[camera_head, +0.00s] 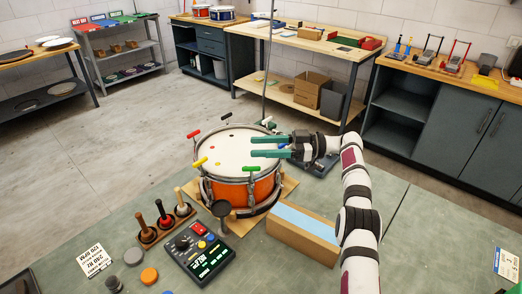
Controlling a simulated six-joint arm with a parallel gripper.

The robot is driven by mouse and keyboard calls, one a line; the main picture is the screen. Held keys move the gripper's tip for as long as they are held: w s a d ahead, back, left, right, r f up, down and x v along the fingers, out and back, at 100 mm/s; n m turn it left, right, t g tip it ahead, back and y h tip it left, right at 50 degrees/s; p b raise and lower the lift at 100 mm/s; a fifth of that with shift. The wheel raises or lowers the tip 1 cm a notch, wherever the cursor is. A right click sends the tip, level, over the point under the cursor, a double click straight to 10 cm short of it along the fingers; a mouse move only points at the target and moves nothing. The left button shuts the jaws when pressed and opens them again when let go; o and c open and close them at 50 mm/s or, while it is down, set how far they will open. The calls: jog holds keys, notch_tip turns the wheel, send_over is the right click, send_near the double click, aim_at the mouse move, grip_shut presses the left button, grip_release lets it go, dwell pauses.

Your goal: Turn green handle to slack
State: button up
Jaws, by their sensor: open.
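An orange drum (235,187) with a white head (228,150) stands on a wooden board (287,189) on the bench. Coloured handles stand around its rim. The green handle (277,169) is at the drum's right front edge, on top of a tension rod. My gripper (251,147) has two teal fingers, parallel and apart, pointing left over the right part of the drum head. It is open and empty, above the green handle in the picture and not touching it. The exact height of the fingers over the drum is hard to tell.
A red handle (193,134) and a yellow handle (200,162) are on the left rim. In front are a control box with a display (198,252), a mallet rack (167,227) and a cardboard box with a blue top (305,232).

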jog(key=o, duration=0.5)
notch_tip(320, 180, up, 6)
jog(key=shift+a+f, duration=0.15)
jog(key=shift+f, duration=0.05)
jog(key=shift+c, duration=0.2)
jog(key=shift+o, duration=0.4)
jog(key=w+a+r+t+y, duration=0.1)
jog(key=a+r+t+y, duration=0.2)
jog(key=r, duration=0.7)
jog(key=a+y, duration=0.2)
jog(key=a, duration=0.1)
jog(key=shift+w+a+r, duration=0.2)
jog(key=shift+r, duration=0.05)
notch_tip(320, 180, up, 6)
jog(key=a+m+t+h, duration=0.3)
jog(key=m+t, duration=0.6)
jog(key=t, duration=0.5)
jog(key=s+d+f+m+h, duration=0.35)
jog(key=s+f+h, duration=0.35)
jog(key=f+h, duration=0.25)
jog(key=s+d+f+m+h, duration=0.3)
jog(key=s+f+m+h, duration=0.2)
jog(key=s+f+h, duration=0.45)
jog(key=h, duration=0.1)
send_near(251, 167)
jog(key=w, duration=0.8)
jog(key=w+f, duration=0.1)
jog(key=w, duration=0.4)
jog(key=shift+w, duration=0.1)
jog(key=c, duration=1.4)
